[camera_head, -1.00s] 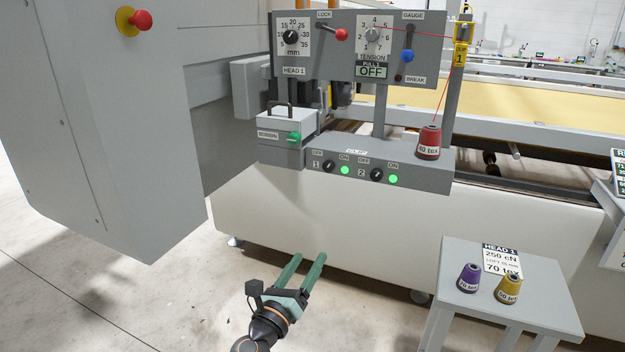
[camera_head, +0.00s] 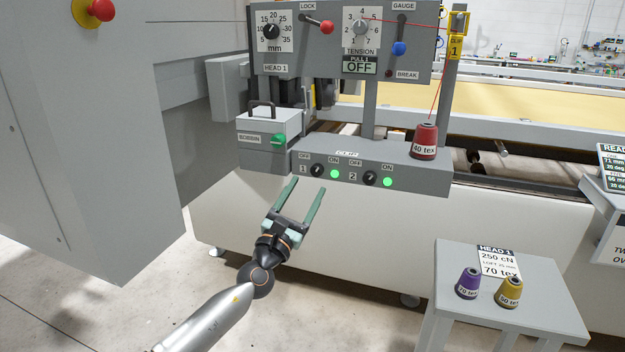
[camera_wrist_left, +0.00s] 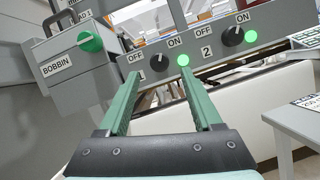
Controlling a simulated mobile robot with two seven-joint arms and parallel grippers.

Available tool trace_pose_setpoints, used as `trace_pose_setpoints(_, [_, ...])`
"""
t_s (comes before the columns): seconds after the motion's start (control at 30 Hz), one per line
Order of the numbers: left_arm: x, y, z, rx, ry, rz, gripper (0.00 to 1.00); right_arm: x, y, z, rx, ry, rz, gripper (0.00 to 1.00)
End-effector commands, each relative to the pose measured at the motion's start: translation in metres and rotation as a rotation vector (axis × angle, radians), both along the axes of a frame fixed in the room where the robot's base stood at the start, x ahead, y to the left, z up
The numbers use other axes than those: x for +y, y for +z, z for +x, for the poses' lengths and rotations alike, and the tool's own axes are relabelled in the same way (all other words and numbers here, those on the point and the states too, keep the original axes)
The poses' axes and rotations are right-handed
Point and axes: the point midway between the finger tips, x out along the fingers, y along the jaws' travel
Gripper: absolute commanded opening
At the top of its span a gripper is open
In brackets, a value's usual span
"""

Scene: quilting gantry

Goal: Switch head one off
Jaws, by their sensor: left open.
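The grey switch box (camera_head: 410,176) carries two black rotary knobs with OFF and ON labels. The head one knob (camera_head: 317,170), marked 1, has a lit green lamp (camera_head: 335,174) beside it; its pointer direction is too small to tell. The head two knob (camera_head: 370,179) also has a lit green lamp (camera_head: 387,182). My left gripper (camera_head: 306,186) is open and empty, just below and in front of knob 1, apart from it. In the left wrist view knob 1 (camera_wrist_left: 158,63) shows between the two green fingers (camera_wrist_left: 155,82). My right gripper is not in view.
A bobbin box (camera_head: 262,128) with a green knob stands left of the switch box. A red thread cone (camera_head: 424,142) sits on its right end. A side table (camera_head: 530,300) with purple and yellow cones stands at the lower right. A large grey cabinet (camera_head: 80,150) fills the left.

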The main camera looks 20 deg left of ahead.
Motion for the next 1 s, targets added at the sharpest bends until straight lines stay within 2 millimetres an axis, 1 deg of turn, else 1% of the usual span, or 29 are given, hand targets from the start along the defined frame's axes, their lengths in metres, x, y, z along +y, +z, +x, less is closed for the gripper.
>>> trace_pose_setpoints(0.03, [-0.001, 0.003, 0.008, -0.002, 0.001, -0.001, 0.66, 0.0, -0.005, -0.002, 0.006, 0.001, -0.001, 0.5])
trace_pose_setpoints(0.1, [-0.002, 0.007, 0.018, -0.002, 0.001, -0.002, 0.66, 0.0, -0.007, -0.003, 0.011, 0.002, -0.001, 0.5])
trace_pose_setpoints(0.3, [-0.005, 0.013, 0.036, 0.0, 0.0, -0.001, 0.66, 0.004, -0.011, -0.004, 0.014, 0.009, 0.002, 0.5])
trace_pose_setpoints(0.47, [-0.006, 0.016, 0.041, 0.0, -0.001, -0.002, 0.66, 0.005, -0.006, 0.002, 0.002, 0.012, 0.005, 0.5])
trace_pose_setpoints(0.7, [-0.006, 0.016, 0.041, 0.001, 0.0, -0.002, 0.66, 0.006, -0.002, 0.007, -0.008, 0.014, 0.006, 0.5])
trace_pose_setpoints(0.77, [-0.006, 0.016, 0.041, 0.001, 0.0, -0.002, 0.61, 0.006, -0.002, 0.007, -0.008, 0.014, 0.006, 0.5])
trace_pose_setpoints(1.0, [-0.006, 0.016, 0.041, 0.0, -0.001, -0.002, 0.34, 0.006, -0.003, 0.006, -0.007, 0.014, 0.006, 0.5])
